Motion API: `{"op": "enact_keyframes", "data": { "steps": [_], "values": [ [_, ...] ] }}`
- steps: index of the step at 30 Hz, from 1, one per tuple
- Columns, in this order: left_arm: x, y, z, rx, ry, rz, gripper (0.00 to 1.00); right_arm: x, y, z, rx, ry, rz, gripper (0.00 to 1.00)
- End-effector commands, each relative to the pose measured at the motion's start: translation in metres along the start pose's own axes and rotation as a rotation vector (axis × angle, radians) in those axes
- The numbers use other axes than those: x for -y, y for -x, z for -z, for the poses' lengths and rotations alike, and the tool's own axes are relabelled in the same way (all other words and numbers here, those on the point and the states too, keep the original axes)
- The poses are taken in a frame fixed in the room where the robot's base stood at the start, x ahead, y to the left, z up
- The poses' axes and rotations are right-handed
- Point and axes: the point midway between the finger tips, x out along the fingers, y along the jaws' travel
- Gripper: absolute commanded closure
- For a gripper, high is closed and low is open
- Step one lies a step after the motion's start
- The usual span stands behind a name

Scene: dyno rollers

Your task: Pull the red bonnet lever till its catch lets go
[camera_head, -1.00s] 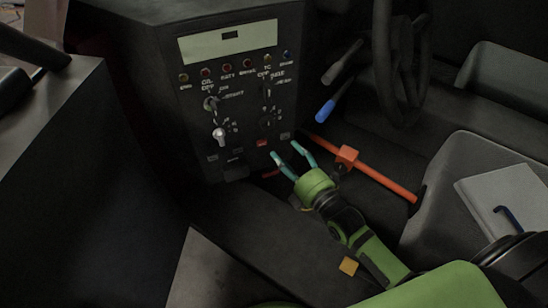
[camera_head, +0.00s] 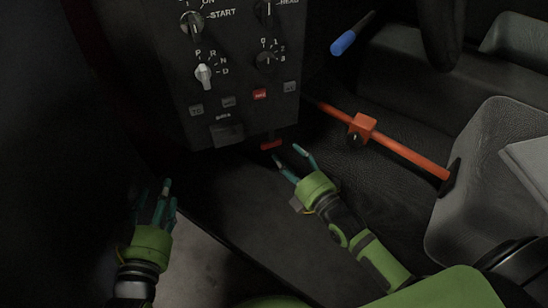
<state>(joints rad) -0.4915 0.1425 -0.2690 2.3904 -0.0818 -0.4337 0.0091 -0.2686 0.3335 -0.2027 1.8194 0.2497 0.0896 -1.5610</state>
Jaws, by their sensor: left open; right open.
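The small red lever (camera_head: 271,144) sticks out under the bottom edge of the dark control panel (camera_head: 175,125). My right gripper (camera_head: 288,155) is open, its fingertips just below and right of the red lever. One fingertip looks very close to the lever; I cannot tell whether it touches. Nothing shows between its fingers. My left gripper (camera_head: 156,188) is open and empty, pointing up at the lower left, well apart from the lever.
An orange bar (camera_head: 410,158) with a square orange block (camera_head: 361,128) runs right of my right gripper to the seat (camera_head: 490,150). A blue-ended stalk (camera_head: 343,42) is above it. The panel carries knobs and a red button (camera_head: 260,94). The floor between my grippers is clear.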

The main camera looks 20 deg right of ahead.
Motion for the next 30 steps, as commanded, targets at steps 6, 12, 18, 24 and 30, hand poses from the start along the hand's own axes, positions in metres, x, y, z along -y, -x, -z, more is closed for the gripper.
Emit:
{"op": "enact_keyframes", "data": {
  "steps": [6,12,18,24,30],
  "values": [
    [0.000,0.013,0.032,-0.094,0.001,0.001,0.46,0.013,-0.003,0.000,0.000,0.000,-0.002,0.43],
    [-0.006,0.016,0.059,-0.234,-0.003,-0.012,0.46,0.012,-0.019,0.000,0.001,0.000,-0.003,0.43],
    [-0.016,0.030,0.098,-0.453,-0.007,-0.035,0.46,0.013,-0.042,0.000,0.001,0.000,-0.003,0.43],
    [-0.025,0.049,0.129,-0.639,-0.008,-0.056,0.46,0.013,-0.060,0.000,0.001,0.000,-0.001,0.43],
    [-0.029,0.062,0.144,-0.738,-0.007,-0.067,0.46,0.012,-0.069,0.000,0.000,0.000,-0.001,0.43]
  ]
}}
